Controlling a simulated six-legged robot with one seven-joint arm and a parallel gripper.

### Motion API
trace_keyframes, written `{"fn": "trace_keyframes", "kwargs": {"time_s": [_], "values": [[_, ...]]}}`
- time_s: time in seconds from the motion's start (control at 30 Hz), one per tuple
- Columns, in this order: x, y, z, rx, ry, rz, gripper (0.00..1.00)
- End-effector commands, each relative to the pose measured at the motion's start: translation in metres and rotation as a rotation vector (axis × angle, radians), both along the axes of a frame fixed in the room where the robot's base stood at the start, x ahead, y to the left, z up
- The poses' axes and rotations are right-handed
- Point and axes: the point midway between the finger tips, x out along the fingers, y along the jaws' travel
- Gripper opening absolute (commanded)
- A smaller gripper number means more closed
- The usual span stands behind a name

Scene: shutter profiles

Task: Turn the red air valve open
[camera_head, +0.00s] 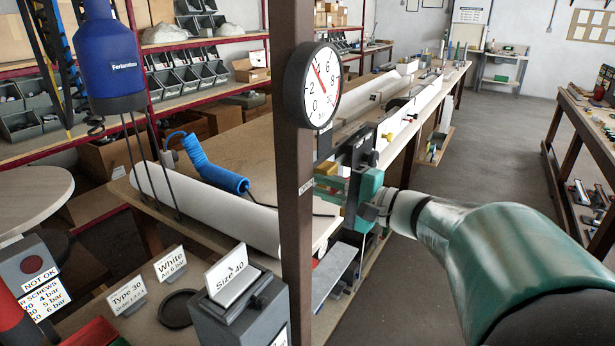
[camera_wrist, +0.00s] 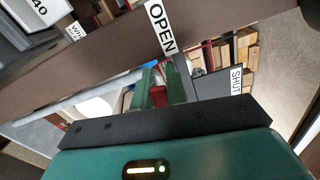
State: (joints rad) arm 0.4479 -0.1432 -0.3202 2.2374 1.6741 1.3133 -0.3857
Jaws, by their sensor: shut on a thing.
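The red valve handle (camera_wrist: 158,97) shows in the wrist view as a small red piece between my two green fingers, mostly covered by them. My gripper (camera_wrist: 164,88) is shut on it. In the head view my gripper (camera_head: 328,184) reaches in from the right to the brown post (camera_head: 296,200), below the gauge; the valve cannot be made out there. The wrist view shows an OPEN label (camera_wrist: 161,27) on the post beyond the fingertips and a SHUT label (camera_wrist: 236,80) to their right. The round gauge (camera_head: 312,85) is on the post, with a red needle.
A blue hanging tool (camera_head: 108,55) is at the upper left. A blue coiled hose (camera_head: 208,165) lies on the bench by a white profile (camera_head: 200,205). A grey Size 40 box (camera_head: 240,310) stands in front of the post. The floor (camera_head: 480,165) to the right is clear.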

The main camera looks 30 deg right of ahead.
Motion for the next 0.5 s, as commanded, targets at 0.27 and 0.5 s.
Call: {"fn": "trace_keyframes", "kwargs": {"time_s": [0.27, 0.5], "values": [[0.0, 0.0007, -0.0091, -0.116, -0.069, 0.0, 0.0], [0.0, 0.0006, -0.0117, -0.153, -0.09, -0.001, 0.0]]}}
